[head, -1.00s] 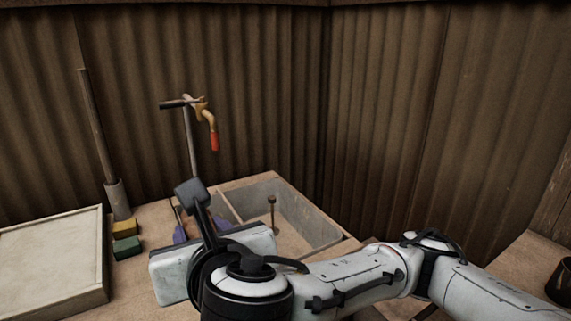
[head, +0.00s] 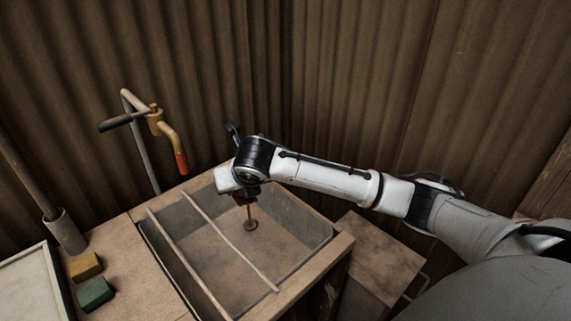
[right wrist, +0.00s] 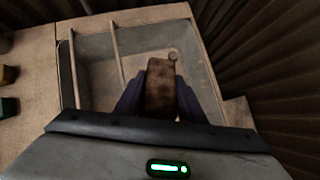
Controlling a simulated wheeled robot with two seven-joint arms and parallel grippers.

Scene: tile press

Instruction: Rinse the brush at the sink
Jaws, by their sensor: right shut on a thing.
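My right gripper (head: 243,196) is over the back part of the sink (head: 330,245), above its basin. In the right wrist view its two purple-grey fingers (right wrist: 160,98) are shut on a brown block-like thing, which I take to be the brush (right wrist: 160,80). The bristles cannot be made out, and in the head view the arm mostly hides the brush. The tap (head: 157,122), with a dark handle and a red-tipped yellow part, stands behind and left of the sink. My left gripper is not in view.
Two thin bars (head: 232,240) cross the sink. A yellow block (head: 86,266) and a green block (head: 95,293) lie on the counter at left, near a pale tray (head: 48,262). Corrugated walls close off the back.

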